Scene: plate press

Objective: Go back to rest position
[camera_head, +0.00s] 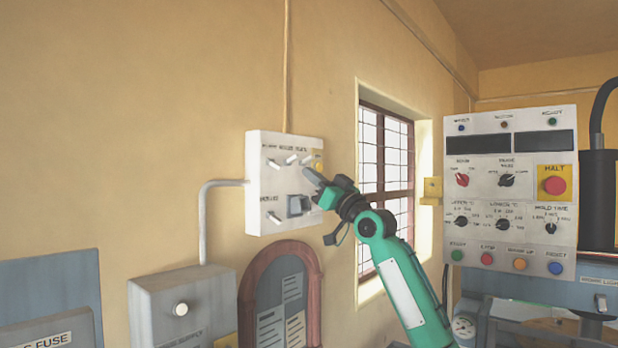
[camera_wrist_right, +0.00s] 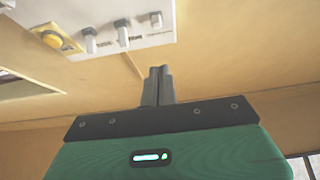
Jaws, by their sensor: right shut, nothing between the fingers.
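My right gripper (camera_head: 312,176) is at the end of the green arm, in front of the white switch panel (camera_head: 256,160) on the wall. Its two dark fingers are together and hold nothing; they also show in the right wrist view (camera_wrist_right: 158,85). In the head view the fingers overlap the panel's right side, so part of the panel behind them is hidden. In the right wrist view the panel (camera_wrist_right: 150,45) is at the top left, and the fingertips show against the wall beside it. I cannot tell the exact gap. My left gripper is not in view.
A grey supply box (camera_head: 180,300) and a wooden arched notice board (camera_head: 275,262) are below the panel. A barred window (camera_head: 385,170) is behind my right arm. A control panel (camera_head: 515,190) with a red HALT button stands at the right.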

